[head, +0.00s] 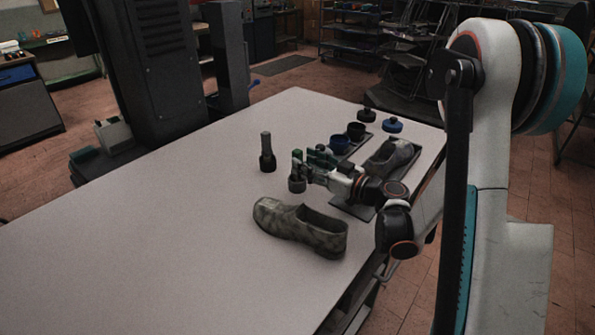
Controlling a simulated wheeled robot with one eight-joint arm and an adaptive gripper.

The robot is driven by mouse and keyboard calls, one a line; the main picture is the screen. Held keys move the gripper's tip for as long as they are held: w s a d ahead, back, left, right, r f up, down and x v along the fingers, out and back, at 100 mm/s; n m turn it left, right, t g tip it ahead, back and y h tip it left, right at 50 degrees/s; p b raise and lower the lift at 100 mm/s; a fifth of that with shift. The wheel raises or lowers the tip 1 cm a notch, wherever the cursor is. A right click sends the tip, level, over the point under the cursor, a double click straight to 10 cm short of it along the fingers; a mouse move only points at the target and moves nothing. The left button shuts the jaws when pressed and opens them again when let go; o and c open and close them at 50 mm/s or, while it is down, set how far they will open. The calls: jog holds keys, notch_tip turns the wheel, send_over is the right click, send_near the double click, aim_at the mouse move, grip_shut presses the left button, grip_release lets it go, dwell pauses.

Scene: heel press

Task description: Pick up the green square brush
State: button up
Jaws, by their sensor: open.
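A brush (297,184) stands upright on the table, just left of my gripper. Its base is dark and its upper part looks greenish; I take it for the green square brush, but its square shape is not clear. My gripper (312,164) is open and low over the table, its fingers pointing left at the brush's upper part. The fingers and the handle overlap in this view, so I cannot tell whether they touch. A second brush (267,152), dark grey with a tall handle, stands upright a little to the left and behind.
A mottled green-grey shoe (300,228) lies in front of my gripper. Another shoe (390,158) is on a dark tray behind my wrist. A blue cup (340,143), a black cup (356,131) and lidded jars (392,125) stand further back. The table's left part (130,235) is clear.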

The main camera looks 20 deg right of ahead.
aim_at(301, 156)
jog(key=x, duration=0.2)
jog(key=b+x, duration=0.1)
jog(key=x, duration=0.1)
jog(key=shift+w+d+r, duration=0.1)
jog(key=shift+w+r, duration=0.05)
jog(key=shift+r, duration=0.15)
jog(key=shift+c, duration=0.3)
grip_shut()
jog(key=shift+r, duration=0.1)
